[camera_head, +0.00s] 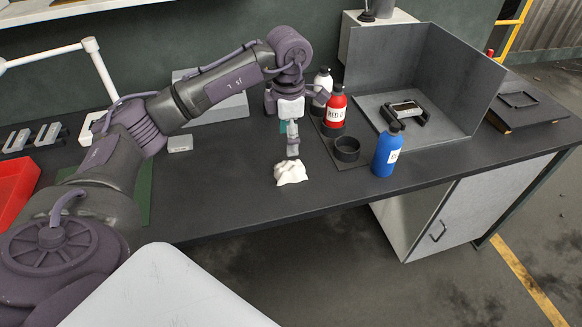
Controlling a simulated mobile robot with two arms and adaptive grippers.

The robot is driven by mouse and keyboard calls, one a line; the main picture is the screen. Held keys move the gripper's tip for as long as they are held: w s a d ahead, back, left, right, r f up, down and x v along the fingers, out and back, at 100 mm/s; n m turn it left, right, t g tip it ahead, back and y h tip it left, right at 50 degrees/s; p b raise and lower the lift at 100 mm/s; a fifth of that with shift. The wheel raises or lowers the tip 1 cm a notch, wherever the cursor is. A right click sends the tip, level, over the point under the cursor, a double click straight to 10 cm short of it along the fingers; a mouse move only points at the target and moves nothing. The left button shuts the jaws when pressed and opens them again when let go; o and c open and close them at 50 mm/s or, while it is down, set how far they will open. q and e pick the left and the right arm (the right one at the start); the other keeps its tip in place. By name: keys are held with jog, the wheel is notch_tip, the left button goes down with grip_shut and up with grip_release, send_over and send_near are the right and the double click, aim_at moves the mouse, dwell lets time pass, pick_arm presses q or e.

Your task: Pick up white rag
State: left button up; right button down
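The white rag (290,173) lies crumpled on the dark tabletop, near its front edge and around the middle of the view. My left gripper (292,150) points down just above and behind the rag. Its fingers look narrow from here, and I cannot tell whether they are apart or together, or whether they touch the rag. The rag rests on the table. My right gripper is not in view.
Right of the rag stand a black ring-shaped holder (347,149), a blue bottle (387,152), a red bottle (335,108) and a white bottle (322,88). A grey open box (470,85) holds a device. A red bin (14,190) is at the left.

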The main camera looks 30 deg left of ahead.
aim_at(290, 164)
pick_arm(q)
notch_tip(290, 164, down, 4)
jog(key=shift+f, duration=0.25)
jog(key=f+p, duration=0.2)
jog(key=f, duration=0.2)
jog(key=shift+w+f, duration=0.1)
jog(key=shift+w, duration=0.1)
jog(key=shift+f, duration=0.5)
jog(key=c, duration=1.2)
